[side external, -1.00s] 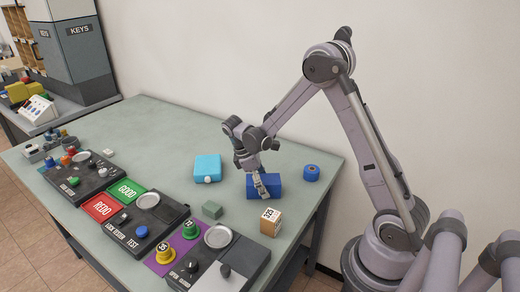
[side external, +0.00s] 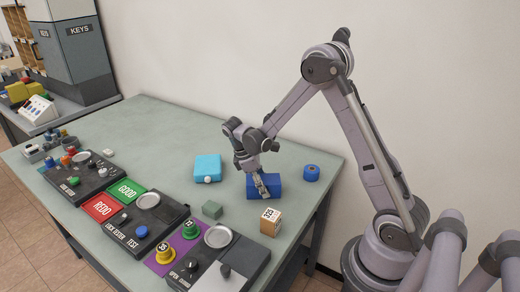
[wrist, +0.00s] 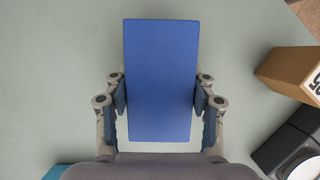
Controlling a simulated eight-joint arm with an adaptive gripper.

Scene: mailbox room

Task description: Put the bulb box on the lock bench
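A blue box (side external: 279,187) lies flat at the right part of the green table; I take it for the bulb box, but no label shows. In the wrist view the blue box (wrist: 160,75) fills the middle. My gripper (side external: 262,190) is down over it. In the wrist view my gripper (wrist: 160,100) has one finger along each long side, with a narrow strip of table showing beside the lower pads. The fingers look open around it. A dark panel (side external: 155,228) with small, hard-to-read lettering starting like "LOCK" lies at the table's front edge.
A cyan case (side external: 207,167), a blue roll (side external: 311,173), a grey-green block (side external: 212,209) and a numbered tan cube (side external: 271,222) stand near the box. Red and green pads (side external: 102,207), a purple mat (side external: 178,252) and more dark panels line the front. The table's back middle is clear.

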